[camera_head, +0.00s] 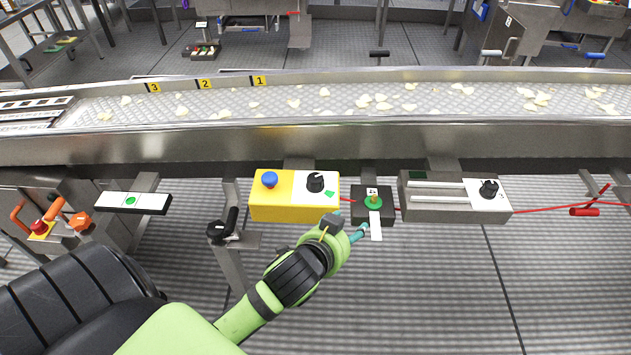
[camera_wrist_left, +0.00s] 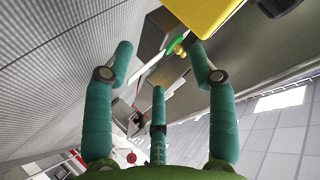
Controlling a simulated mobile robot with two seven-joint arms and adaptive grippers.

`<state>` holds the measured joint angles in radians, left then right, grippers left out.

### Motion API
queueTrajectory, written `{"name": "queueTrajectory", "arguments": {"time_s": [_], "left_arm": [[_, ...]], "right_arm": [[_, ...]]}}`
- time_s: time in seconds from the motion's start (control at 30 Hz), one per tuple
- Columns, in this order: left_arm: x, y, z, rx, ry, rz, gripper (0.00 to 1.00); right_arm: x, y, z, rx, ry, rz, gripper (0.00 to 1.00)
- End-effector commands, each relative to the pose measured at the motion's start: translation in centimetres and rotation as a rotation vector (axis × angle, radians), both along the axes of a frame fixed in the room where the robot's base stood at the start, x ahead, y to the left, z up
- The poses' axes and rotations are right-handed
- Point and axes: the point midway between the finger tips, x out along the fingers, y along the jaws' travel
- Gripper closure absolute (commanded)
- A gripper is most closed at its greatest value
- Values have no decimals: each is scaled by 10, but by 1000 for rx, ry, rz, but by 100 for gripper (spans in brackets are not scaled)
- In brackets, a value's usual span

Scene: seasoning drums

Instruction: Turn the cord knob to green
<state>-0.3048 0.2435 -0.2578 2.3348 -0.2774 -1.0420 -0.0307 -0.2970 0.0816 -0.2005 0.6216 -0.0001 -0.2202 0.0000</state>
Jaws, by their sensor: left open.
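A dark box (camera_head: 386,218) on the red cord bears a yellow knob (camera_head: 375,199) on a round green plate (camera_head: 369,205). A white tag hangs below the knob. In the left wrist view the yellow knob (camera_wrist_left: 180,49) and green plate (camera_wrist_left: 172,43) show near the top, between the fingertips. My left gripper (camera_head: 359,232) is just below and left of the dark box, its teal fingers pointing at it. In the left wrist view the gripper (camera_wrist_left: 160,62) is open and empty, apart from the knob. Which way the knob points is too small to tell. My right gripper is not in view.
A yellow box (camera_head: 267,207) with a blue button and black knob (camera_head: 315,182) stands just left. A grey box (camera_head: 437,208) with another black knob (camera_head: 489,189) stands right. The red cord (camera_head: 545,208) runs right to a red handle. A conveyor (camera_head: 400,138) spans behind.

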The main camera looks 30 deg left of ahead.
Motion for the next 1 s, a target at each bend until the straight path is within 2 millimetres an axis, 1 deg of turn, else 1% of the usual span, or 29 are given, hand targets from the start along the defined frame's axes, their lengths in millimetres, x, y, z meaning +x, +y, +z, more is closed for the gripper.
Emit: {"name": "queueTrajectory", "arguments": {"time_s": [0.03,0.17,0.23,0.27,0.3,0.37,0.4,0.47,0.5,0.57,0.6,0.67,0.7,0.77,0.8,0.87,0.9,0.97,1.0], "left_arm": [[14,-3,16,31,-69,-27,43],[46,-15,56,115,-256,-106,43],[61,-24,82,168,-369,-158,43],[67,-30,95,197,-426,-185,43],[75,-38,112,236,-503,-225,43],[84,-53,141,307,-631,-295,43],[88,-66,161,365,-726,-354,43],[90,-90,192,466,-880,-458,43],[88,-109,210,544,-989,-543,43],[79,-138,230,673,-1149,-688,43],[72,-157,237,764,-1245,-794,43],[59,-180,237,909,-1370,-964,43],[50,-192,230,1005,-1436,-1087,43],[40,-202,213,1152,-1506,-1283,43],[36,-202,197,1249,-1532,-1423,43],[34,-193,170,1397,-1531,-1642,43],[36,-179,152,1489,-1502,-1795,43],[42,-149,126,1613,-1411,-2031,43],[47,-123,112,1681,-1322,-2183,43]], "right_arm": [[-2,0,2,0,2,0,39],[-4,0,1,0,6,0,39],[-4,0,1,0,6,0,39],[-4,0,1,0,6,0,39],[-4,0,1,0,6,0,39],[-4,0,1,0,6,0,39],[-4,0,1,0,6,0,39],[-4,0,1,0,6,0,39],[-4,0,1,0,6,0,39],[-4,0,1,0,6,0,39],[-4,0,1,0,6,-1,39],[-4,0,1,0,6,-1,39],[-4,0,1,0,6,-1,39],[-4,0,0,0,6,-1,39],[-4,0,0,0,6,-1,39],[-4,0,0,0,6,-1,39],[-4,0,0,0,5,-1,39],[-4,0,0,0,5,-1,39],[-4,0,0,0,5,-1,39]]}}
